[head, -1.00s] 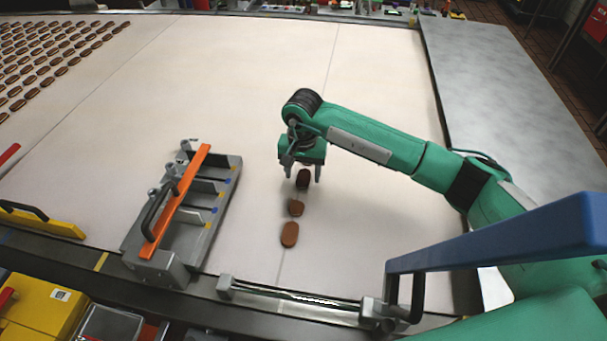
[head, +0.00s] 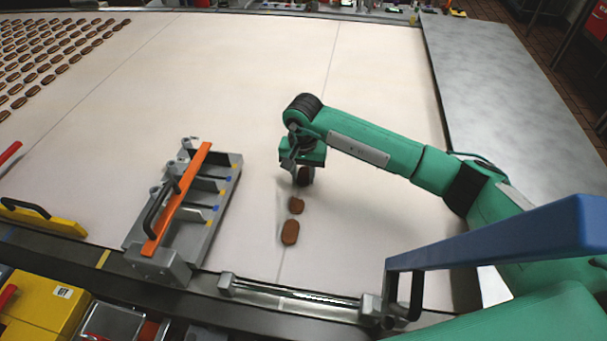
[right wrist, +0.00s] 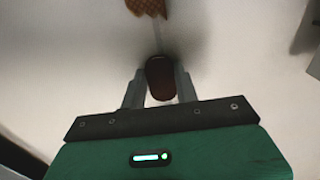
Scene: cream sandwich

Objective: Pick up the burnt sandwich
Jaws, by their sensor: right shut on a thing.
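The burnt sandwich (head: 304,174) is a small, very dark brown oval on the pale belt, partly hidden by the fingers in the head view. My right gripper (head: 303,178) points down over it and is shut on it. In the right wrist view, the dark burnt sandwich (right wrist: 160,77) sits between the two grey fingers of my right gripper (right wrist: 159,90), one finger on each side. I cannot tell whether it is lifted off the belt. My left gripper is not in view.
Two lighter brown sandwiches, a smaller one (head: 296,205) and an oval one (head: 290,232), lie on the belt (head: 230,90) in front of the gripper. A grey guide unit with an orange bar (head: 178,200) stands to the left. Many sandwiches (head: 45,65) lie in rows at the far left.

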